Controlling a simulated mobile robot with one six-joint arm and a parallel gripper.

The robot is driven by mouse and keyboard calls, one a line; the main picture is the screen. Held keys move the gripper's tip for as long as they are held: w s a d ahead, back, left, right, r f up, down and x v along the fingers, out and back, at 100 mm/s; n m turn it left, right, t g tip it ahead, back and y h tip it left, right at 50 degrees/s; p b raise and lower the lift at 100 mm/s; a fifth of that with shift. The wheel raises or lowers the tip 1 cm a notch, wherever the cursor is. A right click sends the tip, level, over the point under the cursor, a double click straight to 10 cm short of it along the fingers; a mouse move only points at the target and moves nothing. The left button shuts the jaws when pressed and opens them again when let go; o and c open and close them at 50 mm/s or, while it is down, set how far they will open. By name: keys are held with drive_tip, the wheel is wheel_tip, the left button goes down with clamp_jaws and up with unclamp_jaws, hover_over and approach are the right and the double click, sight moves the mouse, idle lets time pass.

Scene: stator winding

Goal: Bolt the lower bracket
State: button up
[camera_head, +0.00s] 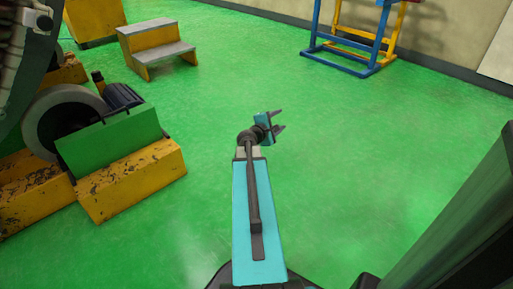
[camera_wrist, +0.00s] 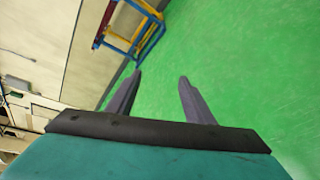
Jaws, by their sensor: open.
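My gripper (camera_head: 281,120) is open and empty at the end of my blue arm in the head view, held above bare green floor. In the wrist view my gripper (camera_wrist: 160,80) shows its two dark fingers spread apart with only green floor between them. I cannot make out a lower bracket or any bolt in either view.
A roller stand with a grey wheel (camera_head: 62,115), a green block (camera_head: 112,143) and worn yellow blocks (camera_head: 135,181) stands at the left. A yellow step (camera_head: 157,45) and a blue and yellow frame (camera_head: 350,45) stand farther back. The green floor (camera_head: 390,140) between is clear.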

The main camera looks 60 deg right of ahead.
drive_tip(key=s+d+r+n+h, duration=0.1)
drive_tip(key=s+d+r+n, duration=0.1)
drive_tip(key=r, duration=0.4)
drive_tip(key=s+d+r+n+t+h+p, duration=0.1)
drive_tip(key=s+d+r+n, duration=0.1)
drive_tip(key=d+r, duration=0.2)
drive_tip(key=shift+s+d+r+n+h, duration=0.3)
drive_tip(key=shift+s+r+h, duration=0.1)
drive_tip(key=shift+r, duration=0.5)
drive_tip(key=c, duration=0.3)
drive_tip(key=shift+c, duration=0.6)
